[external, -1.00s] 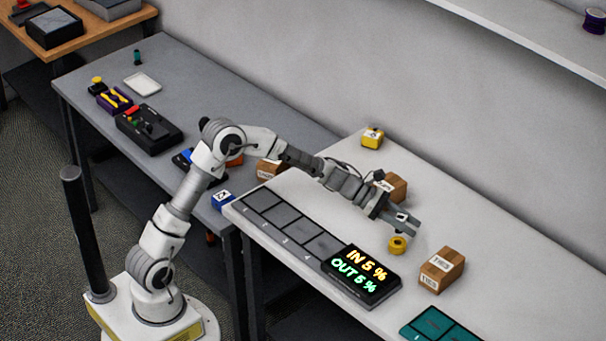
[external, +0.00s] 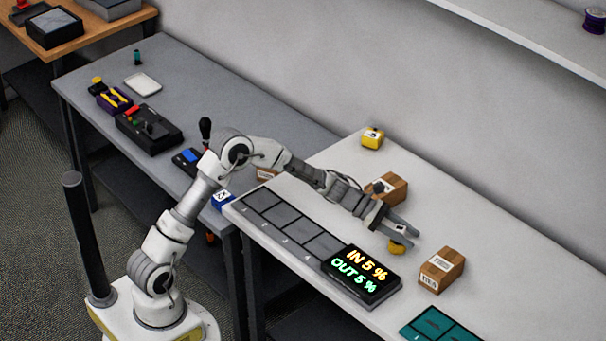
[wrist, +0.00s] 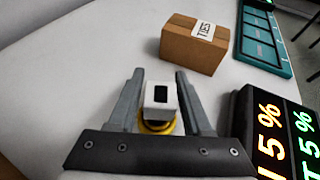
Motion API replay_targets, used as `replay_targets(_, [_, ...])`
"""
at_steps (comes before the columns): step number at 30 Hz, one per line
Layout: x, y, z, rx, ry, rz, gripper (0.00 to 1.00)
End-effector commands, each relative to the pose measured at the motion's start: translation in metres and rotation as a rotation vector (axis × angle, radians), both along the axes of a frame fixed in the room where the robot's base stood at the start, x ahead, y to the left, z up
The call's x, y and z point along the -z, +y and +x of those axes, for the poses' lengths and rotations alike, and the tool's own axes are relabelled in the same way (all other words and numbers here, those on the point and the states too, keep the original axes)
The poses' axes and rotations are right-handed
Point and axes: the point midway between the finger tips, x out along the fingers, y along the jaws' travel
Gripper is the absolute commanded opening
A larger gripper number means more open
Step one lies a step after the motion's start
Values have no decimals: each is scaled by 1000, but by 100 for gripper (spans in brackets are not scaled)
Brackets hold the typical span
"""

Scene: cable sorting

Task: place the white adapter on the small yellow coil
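The white adapter (wrist: 160,98), a small block with a dark socket in its face, sits on the small yellow coil (wrist: 158,127) in the wrist view. In the external view the adapter (external: 401,228) is a small pale shape, and the coil (external: 397,248) lies on the white table below it. My gripper (wrist: 160,78) is open, with one finger on each side of the adapter and narrow gaps between. The external view shows my gripper (external: 403,232) low over the coil. The adapter hides most of the coil's top.
A labelled cardboard box (external: 441,268) stands right of the coil, and another (external: 390,187) stands behind my gripper. The display (external: 362,275) and grey numbered pads (external: 290,222) line the front edge. A teal tray (external: 440,326) lies at the near right.

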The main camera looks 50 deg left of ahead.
Motion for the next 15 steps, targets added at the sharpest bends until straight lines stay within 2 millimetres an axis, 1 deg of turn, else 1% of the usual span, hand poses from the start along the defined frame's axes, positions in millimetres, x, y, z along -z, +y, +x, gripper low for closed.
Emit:
replay_targets(1, [0,0,0,0,0,0,60])
replay_targets(2, [0,0,0,0,0,0,66])
replay_targets(3, [0,0,0,0,0,0,67])
replay_targets(10, [-1,0,0,0,0,0,67])
replay_targets(14, [-7,0,0,0,-1,0,67])
replay_targets(15, [-8,6,-1,-2,-1,0,67])
